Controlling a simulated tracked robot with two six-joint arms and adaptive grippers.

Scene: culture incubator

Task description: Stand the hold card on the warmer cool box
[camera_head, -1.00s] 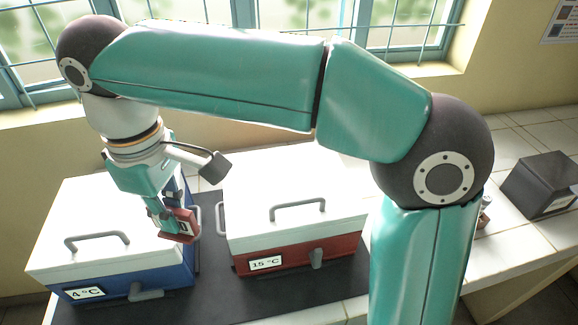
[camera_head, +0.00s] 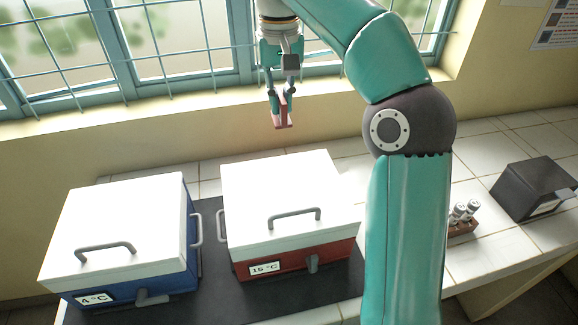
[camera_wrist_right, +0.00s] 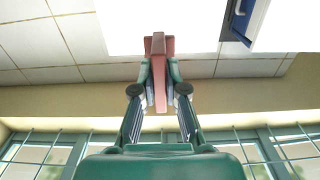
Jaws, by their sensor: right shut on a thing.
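The hold card, a small red piece (camera_head: 283,115), is between the fingers of my right gripper (camera_head: 281,97), which is shut on it. In the head view it hangs in the air above the back of the red cool box (camera_head: 290,185), labelled 15 °C. The blue cool box (camera_head: 118,215), labelled 4 °C, stands to its left. Both lids are white, shut and bare. In the right wrist view the card (camera_wrist_right: 158,45) sits edge-on between the fingertips (camera_wrist_right: 160,75), with a white lid behind it. My left gripper is not in view.
Both boxes stand on a dark mat (camera_head: 212,290) on a tiled bench. A rack of capped tubes (camera_head: 462,218) and a dark box (camera_head: 536,188) stand at the right. A barred window (camera_head: 190,50) is behind. Grey handles rise from both lids.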

